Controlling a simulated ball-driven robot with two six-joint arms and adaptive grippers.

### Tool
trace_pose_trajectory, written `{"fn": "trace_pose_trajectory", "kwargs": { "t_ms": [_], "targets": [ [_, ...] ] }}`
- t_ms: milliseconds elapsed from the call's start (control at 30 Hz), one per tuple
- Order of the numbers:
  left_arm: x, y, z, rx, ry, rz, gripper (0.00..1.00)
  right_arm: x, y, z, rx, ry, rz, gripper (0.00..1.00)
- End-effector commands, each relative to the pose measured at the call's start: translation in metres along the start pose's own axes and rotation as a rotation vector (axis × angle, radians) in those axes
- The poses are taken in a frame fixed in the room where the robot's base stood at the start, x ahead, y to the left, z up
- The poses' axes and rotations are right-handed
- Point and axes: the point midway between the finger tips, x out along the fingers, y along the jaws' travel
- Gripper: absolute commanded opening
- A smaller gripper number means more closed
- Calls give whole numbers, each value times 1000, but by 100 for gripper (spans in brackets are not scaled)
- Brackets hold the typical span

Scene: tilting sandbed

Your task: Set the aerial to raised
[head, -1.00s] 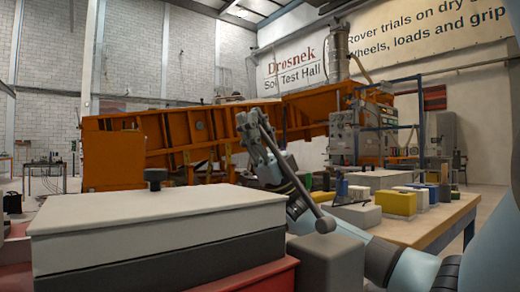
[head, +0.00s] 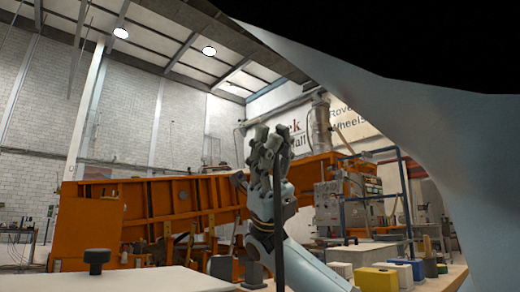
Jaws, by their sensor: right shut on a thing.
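The aerial (head: 279,230) is a thin dark rod in the middle of the head view. It stands nearly upright, and its lower end runs out of the bottom of the picture, so its foot is hidden. My right gripper (head: 270,148) is at the upper part of the rod, pointing up, with its fingers shut on it. The fingers partly hide the rod's top. My left gripper is not in view.
A pale lid with a black knob (head: 97,258) is at the bottom left. Yellow (head: 376,279) and other small blocks lie on the table at the bottom right. The orange sandbed (head: 150,205) stands behind. My own arm covers much of the right side.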

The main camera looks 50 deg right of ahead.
Motion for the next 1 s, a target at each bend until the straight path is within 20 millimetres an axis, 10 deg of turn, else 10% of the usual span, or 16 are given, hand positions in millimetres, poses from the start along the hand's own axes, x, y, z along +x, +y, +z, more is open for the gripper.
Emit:
{"fn": "trace_pose_trajectory", "kwargs": {
  "t_ms": [633, 700, 1000],
  "targets": [
    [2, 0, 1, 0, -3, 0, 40, 2, -2, -13, -14, 46, -12, 0],
    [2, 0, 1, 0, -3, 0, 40, 2, -2, -13, -14, 45, -12, 25],
    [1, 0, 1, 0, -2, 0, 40, 4, 0, -11, -18, 45, -9, 48]
  ]
}}
